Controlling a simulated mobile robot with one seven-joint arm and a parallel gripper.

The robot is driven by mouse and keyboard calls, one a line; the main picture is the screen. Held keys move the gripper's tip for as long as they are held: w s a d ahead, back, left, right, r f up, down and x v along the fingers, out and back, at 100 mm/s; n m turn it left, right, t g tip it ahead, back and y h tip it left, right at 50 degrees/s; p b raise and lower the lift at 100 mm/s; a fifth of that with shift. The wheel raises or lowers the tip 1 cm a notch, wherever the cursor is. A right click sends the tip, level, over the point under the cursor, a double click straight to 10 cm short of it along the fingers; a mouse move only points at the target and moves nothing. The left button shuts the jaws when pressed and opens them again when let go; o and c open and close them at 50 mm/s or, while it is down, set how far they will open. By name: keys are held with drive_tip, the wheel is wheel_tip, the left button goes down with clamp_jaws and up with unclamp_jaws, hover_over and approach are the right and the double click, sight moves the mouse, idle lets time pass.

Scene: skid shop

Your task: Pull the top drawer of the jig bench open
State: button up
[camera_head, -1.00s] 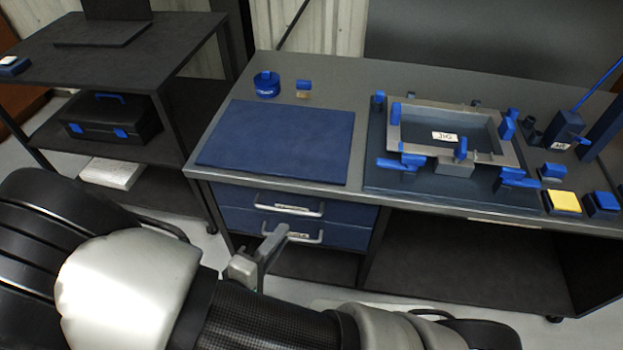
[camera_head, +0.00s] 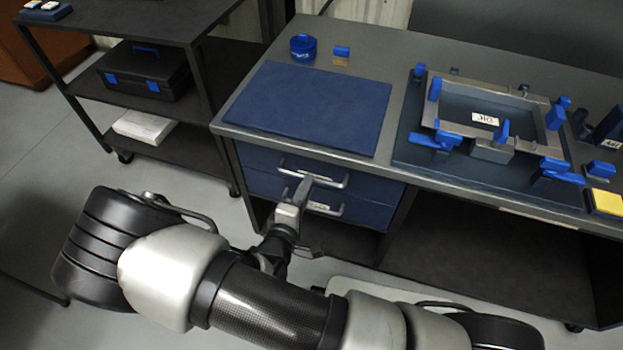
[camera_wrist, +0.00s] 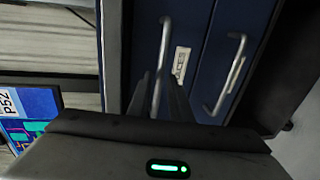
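The jig bench (camera_head: 233,112) has a stack of blue drawers under its left end. The top drawer (camera_head: 262,158) looks closed, its front level with the drawer below. Its silver bar handle (camera_head: 335,184) also shows in the wrist view (camera_wrist: 164,45), where the picture is turned sideways and the top drawer is on the left. My gripper (camera_head: 306,184) is at this handle. In the wrist view its two fingers (camera_wrist: 161,85) stand slightly apart, one on each side of the bar, with no clear grip visible. Contact cannot be told.
The lower drawer's handle (camera_head: 325,209) is just below my gripper, and to the right in the wrist view (camera_wrist: 232,75). A blue mat (camera_head: 305,105) and a jig frame (camera_head: 480,128) lie on the bench top. A dark shelf rack (camera_head: 110,30) stands left. Floor is open in front.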

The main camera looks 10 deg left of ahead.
drive_tip(key=shift+x, duration=2.25)
drive_tip(key=shift+c, duration=0.2)
clamp_jaws()
